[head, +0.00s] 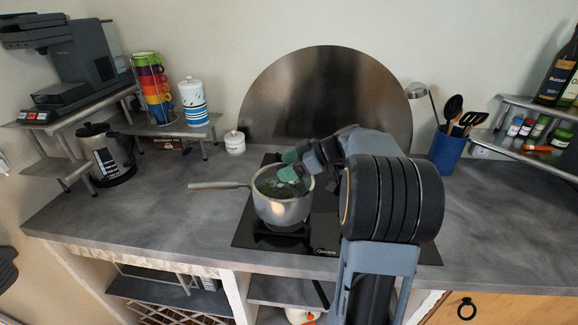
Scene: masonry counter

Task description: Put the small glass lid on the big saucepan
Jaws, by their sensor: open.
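A metal saucepan (283,210) stands on the black hob, its long handle pointing left. My gripper (287,166) is over the back right part of the pan's mouth, its green-tipped fingers apart. A dark, greenish, glassy surface (268,187) shows at the pan's mouth under the fingers. It may be the small glass lid, but I cannot tell whether it rests on the rim or sits lower inside. I see no other glass lid. My gripper and arm hide the right rim of the pan.
The black hob (256,236) lies on the grey counter (130,224). A round metal splashback (325,95) stands behind it. A blue utensil pot (446,152) is to the right, a small white jar (235,143) to the back left. The counter left of the pan is clear.

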